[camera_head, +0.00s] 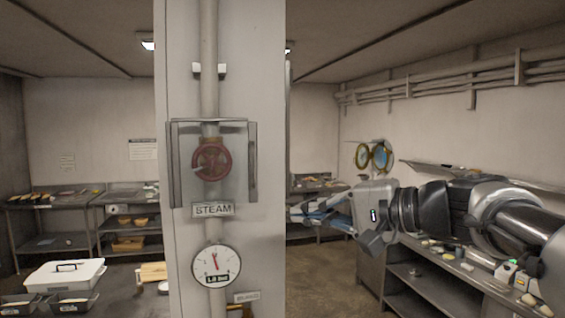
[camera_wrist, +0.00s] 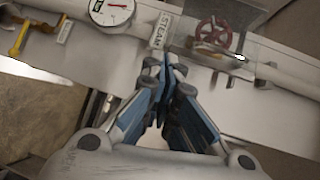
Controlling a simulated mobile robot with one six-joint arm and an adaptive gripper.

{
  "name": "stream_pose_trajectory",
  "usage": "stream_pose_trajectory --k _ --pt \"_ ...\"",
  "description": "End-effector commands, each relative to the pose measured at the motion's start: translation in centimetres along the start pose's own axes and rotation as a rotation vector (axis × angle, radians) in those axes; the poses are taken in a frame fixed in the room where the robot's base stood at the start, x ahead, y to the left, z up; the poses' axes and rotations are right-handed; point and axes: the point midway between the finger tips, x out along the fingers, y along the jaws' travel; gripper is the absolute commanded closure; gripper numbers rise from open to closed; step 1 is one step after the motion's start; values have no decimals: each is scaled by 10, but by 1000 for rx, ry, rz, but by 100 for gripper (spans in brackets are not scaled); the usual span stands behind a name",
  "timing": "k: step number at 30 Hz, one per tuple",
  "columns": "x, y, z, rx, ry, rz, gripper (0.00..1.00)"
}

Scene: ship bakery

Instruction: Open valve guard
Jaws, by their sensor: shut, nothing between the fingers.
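The valve guard (camera_head: 238,188) is a clear panel in a grey frame on the white column, and it covers a red valve wheel (camera_head: 211,162). The guard looks closed. A label reading STEAM (camera_head: 213,209) sits just below it. In the wrist view the guard (camera_wrist: 262,50) and the red wheel (camera_wrist: 213,34) are at the top, sideways. My gripper (camera_head: 296,213) is to the right of the column in the head view, apart from the guard. In the wrist view its blue and grey fingers (camera_wrist: 166,64) are together and empty, pointing towards the column beside the STEAM label.
A round pressure gauge (camera_head: 216,265) is below the label. A vertical pipe (camera_head: 209,60) runs up the column. A steel counter (camera_head: 440,288) with small items stands at the right, below my arm.

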Motion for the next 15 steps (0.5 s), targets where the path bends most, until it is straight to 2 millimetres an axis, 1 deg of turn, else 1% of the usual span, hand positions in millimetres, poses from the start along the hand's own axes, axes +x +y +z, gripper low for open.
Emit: stream_pose_trajectory --k 1,3,4,6,8,10,13,15 --pt "-4 -27 -17 18 6 -60 100" --pt "-7 -48 -31 33 9 -129 100" --pt "-9 -55 -35 37 10 -150 100" --pt "-10 -64 -41 42 11 -181 100" --pt "-8 -67 -43 45 10 -193 100" --pt "-2 -68 -42 45 8 -195 100" --pt "14 -71 -41 46 6 -193 100" --pt "28 -74 -42 46 5 -192 100"
